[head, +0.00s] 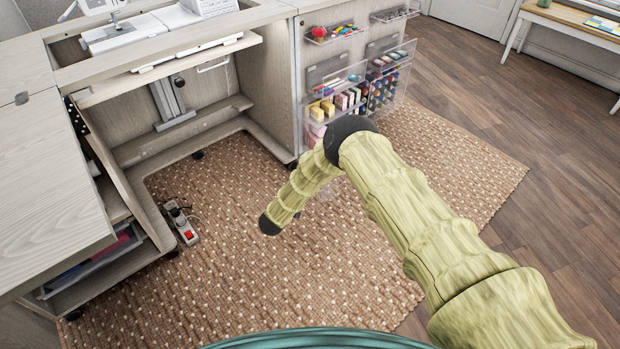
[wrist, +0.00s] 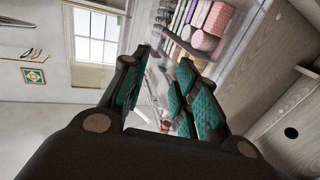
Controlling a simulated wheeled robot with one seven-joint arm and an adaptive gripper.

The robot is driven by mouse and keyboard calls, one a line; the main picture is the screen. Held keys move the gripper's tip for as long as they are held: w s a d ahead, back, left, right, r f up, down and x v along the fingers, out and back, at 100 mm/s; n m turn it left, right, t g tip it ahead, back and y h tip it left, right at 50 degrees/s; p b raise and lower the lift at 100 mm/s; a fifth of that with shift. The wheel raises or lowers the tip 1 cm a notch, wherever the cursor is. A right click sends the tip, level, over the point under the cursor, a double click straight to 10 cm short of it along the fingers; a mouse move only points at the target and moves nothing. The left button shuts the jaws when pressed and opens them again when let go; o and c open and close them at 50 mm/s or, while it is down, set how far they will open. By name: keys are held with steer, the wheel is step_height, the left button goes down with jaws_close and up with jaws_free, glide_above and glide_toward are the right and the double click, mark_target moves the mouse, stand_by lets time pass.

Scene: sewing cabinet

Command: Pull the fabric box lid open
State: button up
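Clear boxes are fixed to the cabinet's end panel. In the head view, a low clear box (head: 308,141) with pink contents is partly hidden behind my arm's dark elbow; it may be the fabric box. I cannot make out its lid. In the wrist view, rolled pink and patterned fabrics (wrist: 209,30) lie behind clear plastic at the upper right, beyond the fingers. My gripper (wrist: 166,60) has two dark fingers with green pads. They stand apart, and I see nothing held between them. I cannot make out my gripper in the head view.
Clear bins (head: 340,85) with colourful supplies hang above the low box. The sewing cabinet (head: 185,110) has an open knee space to the left. The wooden floor (head: 555,190) at right is clear.

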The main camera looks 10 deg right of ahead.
steer(key=v, duration=1.1)
steer(key=s+d+f+n+g+y, duration=0.3)
steer(key=s+d+f+y, duration=0.25)
steer(key=s, duration=0.35)
steer(key=s+d+f+n+g+y, duration=0.2)
steer(key=s+d+f+n+y, duration=0.3)
steer(key=s, duration=0.4)
steer(key=s+d+r+g, duration=0.3)
steer(key=s, duration=0.7)
steer(key=s+d+r+g+y, duration=0.1)
steer(key=s+d+r+g, duration=0.25)
steer(key=s, duration=0.65)
steer(key=s+d+r+g, duration=0.2)
steer(key=s+d+g, duration=0.1)
steer(key=s, duration=0.7)
step_height(320, 180, up, 32)
steer(key=p, duration=3.2)
steer(key=shift+w+d+m, duration=0.15)
steer(key=shift+w+m, duration=0.15)
